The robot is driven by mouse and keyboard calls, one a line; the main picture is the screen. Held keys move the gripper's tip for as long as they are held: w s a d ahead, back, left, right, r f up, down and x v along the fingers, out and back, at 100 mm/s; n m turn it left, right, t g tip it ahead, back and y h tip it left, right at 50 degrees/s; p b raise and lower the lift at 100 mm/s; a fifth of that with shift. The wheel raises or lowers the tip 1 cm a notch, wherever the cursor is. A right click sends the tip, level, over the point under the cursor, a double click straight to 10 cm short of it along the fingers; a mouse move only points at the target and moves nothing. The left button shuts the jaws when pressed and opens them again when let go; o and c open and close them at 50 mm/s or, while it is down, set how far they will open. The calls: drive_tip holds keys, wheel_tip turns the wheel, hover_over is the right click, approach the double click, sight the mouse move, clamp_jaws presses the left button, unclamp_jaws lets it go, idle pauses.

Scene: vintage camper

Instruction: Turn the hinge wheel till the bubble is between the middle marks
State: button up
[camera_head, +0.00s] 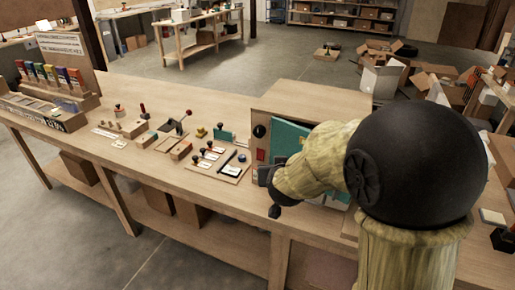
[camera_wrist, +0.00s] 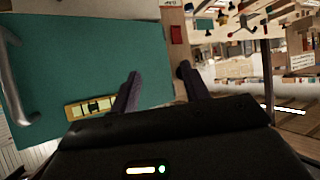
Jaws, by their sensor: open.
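A teal door panel (camera_wrist: 95,60) fills the left of the wrist view; it also shows in the head view (camera_head: 288,138), partly behind my arm. A yellow spirit level (camera_wrist: 90,108) lies along its lower edge; the bubble's place between the marks is too small to tell. A black round knob (camera_head: 259,131) sits on the wooden cabinet front; I cannot tell whether it is the hinge wheel. My gripper (camera_wrist: 158,72) is open, its fingers apart on either side of the panel's right edge in the wrist view, with nothing seen gripped. It shows in the head view (camera_head: 268,192).
A metal handle (camera_wrist: 13,75) stands at the panel's left. A red block (camera_wrist: 177,34) is on the wooden frame beside the panel. Small tools and stamps cover the workbench (camera_head: 235,92) left of the wooden cabinet (camera_head: 315,100). The bench's front edge is near my gripper.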

drive_tip(key=a+m+t+h+b, duration=0.2)
drive_tip(key=a+t+h+b, duration=0.3)
drive_tip(key=a, duration=0.7)
drive_tip(key=shift+w+f+t+h+b, duration=0.4)
drive_tip(key=shift+w+b, duration=0.05)
drive_tip(key=shift+b, duration=0.55)
drive_tip(key=shift+w, duration=0.1)
drive_tip(key=p, duration=0.3)
approach(258, 134)
drive_tip(key=x, duration=0.9)
drive_tip(key=shift+w+d, duration=0.1)
drive_tip(key=shift+w, duration=0.1)
drive_tip(key=c, duration=0.7)
